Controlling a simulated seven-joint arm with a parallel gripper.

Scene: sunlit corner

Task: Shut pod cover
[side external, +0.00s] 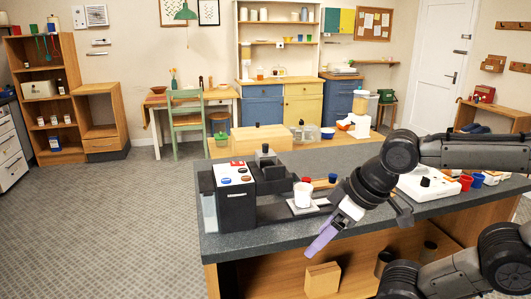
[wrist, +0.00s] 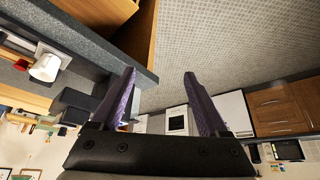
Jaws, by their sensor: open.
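The coffee machine (side external: 236,205) stands at the left end of the dark counter, with a white top panel carrying red and blue buttons. Its black upper part (side external: 268,172) has a small dark knob on top. I take this to be where the pod cover is, but cannot tell whether it is raised or closed. A white cup (side external: 303,194) stands on the tray in front and shows in the wrist view (wrist: 46,67). My gripper (side external: 322,240), with purple fingers, is open and empty, in front of the counter edge and right of the machine, touching nothing. The wrist view shows both fingers (wrist: 160,85) apart.
The counter (side external: 350,165) has a front edge close to my gripper. A wooden block (side external: 322,279) sits on the shelf below. The floor at left is clear.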

